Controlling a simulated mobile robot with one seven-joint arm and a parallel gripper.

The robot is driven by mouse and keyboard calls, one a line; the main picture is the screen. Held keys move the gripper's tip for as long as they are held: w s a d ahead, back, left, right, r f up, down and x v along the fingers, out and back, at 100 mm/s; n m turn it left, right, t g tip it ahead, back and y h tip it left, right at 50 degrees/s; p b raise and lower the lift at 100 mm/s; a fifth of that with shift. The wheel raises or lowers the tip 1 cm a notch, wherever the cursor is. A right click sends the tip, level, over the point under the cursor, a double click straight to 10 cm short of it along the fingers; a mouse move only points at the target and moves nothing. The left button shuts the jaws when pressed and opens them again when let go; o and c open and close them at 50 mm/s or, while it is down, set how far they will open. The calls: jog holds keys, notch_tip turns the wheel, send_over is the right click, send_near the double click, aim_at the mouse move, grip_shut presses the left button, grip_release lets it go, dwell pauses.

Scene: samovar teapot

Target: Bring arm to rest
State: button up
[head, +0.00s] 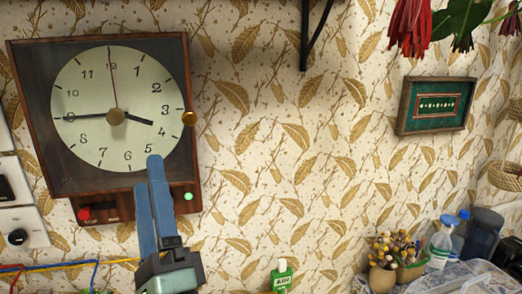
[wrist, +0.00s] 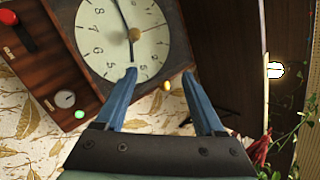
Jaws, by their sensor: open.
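My gripper (head: 149,174) is raised in front of the lower part of a wall clock in the head view, its two blue fingers pointing up. In the wrist view my gripper (wrist: 159,75) shows its fingers spread apart with nothing between them. The clock (head: 75,165) has a dark wooden case and a pale round dial; it also shows tilted in the wrist view (wrist: 95,50). One fingertip overlaps the dial's lower edge in both views. I cannot tell whether it touches the clock.
The clock's lower panel has a red button (head: 84,214) and a green light (head: 188,196). A small green bottle (head: 281,276) stands at the bottom centre. A framed picture (head: 435,105), red flowers (head: 409,25) and bottles (head: 441,243) are at right. The patterned wall between is mostly clear.

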jog(key=s+d+r+n+t+h+p, duration=0.1)
jog(key=s+d+r+n+h, duration=0.1)
jog(key=r, duration=0.5)
jog(key=s+d+r+n+t+h+p, duration=0.1)
jog(key=s+d+r+n+t+h, duration=0.1)
jog(key=d+r+n+h, duration=0.3)
jog(key=s+d+r+n+t+h+p, duration=0.1)
jog(key=s+d+r+n+h, duration=0.2)
jog(key=d+r+n, duration=0.4)
notch_tip(320, 180, up, 4)
jog(key=s+n, duration=0.1)
jog(key=n, duration=0.2)
jog(key=shift+t+h, duration=0.3)
jog(key=shift+c, duration=0.2)
